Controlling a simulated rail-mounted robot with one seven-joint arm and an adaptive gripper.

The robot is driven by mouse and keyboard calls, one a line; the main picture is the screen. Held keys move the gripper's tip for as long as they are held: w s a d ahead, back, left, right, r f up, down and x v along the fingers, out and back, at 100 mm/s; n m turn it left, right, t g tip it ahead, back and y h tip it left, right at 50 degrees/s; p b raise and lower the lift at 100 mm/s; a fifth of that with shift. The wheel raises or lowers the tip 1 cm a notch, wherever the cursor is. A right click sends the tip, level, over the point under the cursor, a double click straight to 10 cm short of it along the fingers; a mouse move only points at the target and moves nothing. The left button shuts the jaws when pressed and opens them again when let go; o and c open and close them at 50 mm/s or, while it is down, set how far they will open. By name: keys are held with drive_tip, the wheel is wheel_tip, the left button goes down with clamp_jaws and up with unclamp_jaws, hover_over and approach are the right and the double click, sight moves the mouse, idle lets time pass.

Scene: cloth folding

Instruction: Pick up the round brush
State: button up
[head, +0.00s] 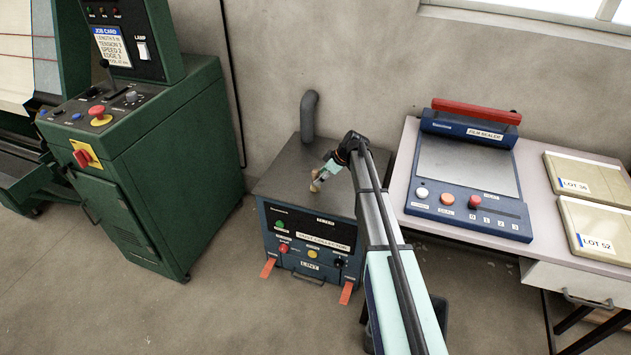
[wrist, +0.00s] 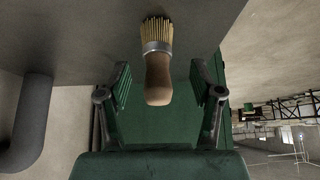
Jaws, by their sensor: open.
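The round brush (wrist: 158,78) has a tan wooden handle, a metal collar and pale bristles. It stands with its bristles against the grey top of the dust collector (head: 283,180). In the head view the brush (head: 315,186) is small and partly covered by my gripper (head: 323,175). In the wrist view my gripper (wrist: 160,68) is open, with one finger on each side of the handle. Gaps show between the handle and both fingers, so the brush is not clamped.
A grey pipe (head: 309,115) rises at the back of the collector. A green machine cabinet (head: 170,160) stands to the left. A table (head: 408,170) to the right carries a film sealer (head: 470,175) and lot boxes (head: 590,225). The collector's top around the brush is otherwise clear.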

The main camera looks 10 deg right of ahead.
drive_tip(key=shift+p+x, duration=0.7)
drive_tip(key=shift+x, duration=1.9)
drive_tip(key=shift+w+d, duration=0.1)
drive_tip(key=shift+d, duration=0.05)
clamp_jaws()
